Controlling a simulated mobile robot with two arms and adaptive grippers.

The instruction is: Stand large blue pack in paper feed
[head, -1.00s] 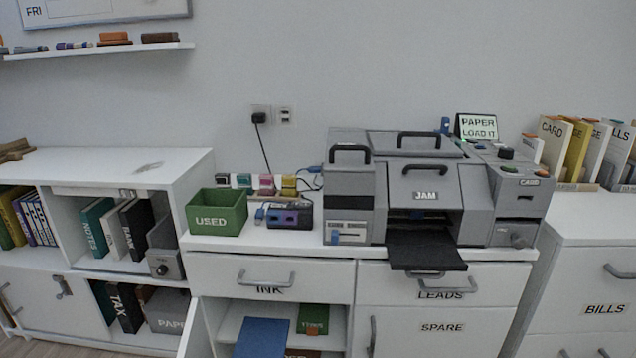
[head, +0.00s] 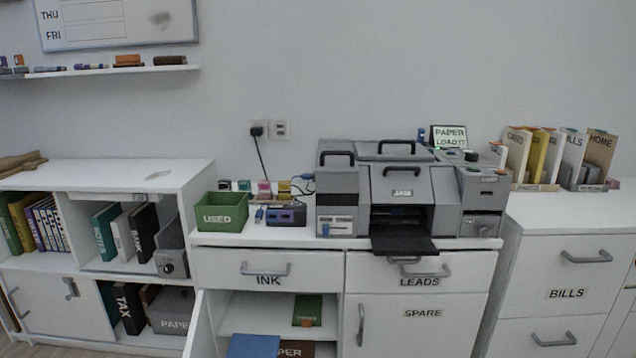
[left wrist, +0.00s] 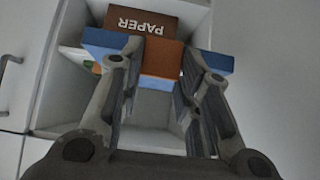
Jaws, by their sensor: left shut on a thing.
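The large blue pack (head: 255,346) shows at the bottom edge of the head view, in front of the open cabinet under the INK drawer. In the left wrist view the blue pack (left wrist: 213,61) has an orange-brown band around its middle. My left gripper (left wrist: 160,62) is shut on the pack at that band, one finger on each side. The grey printer (head: 412,190) stands on the desk with its black front tray (head: 403,244) out. A lit sign (head: 449,136) behind it reads PAPER LOAD IT. I cannot tell which opening is the paper feed. My right gripper is not in view.
A brown PAPER pack (left wrist: 141,21) and a green pack (head: 307,311) stay in the cabinet. Its open door (head: 196,325) stands at the left. A green USED bin (head: 221,211) and small cartridges are left of the printer. Binders stand at the far right.

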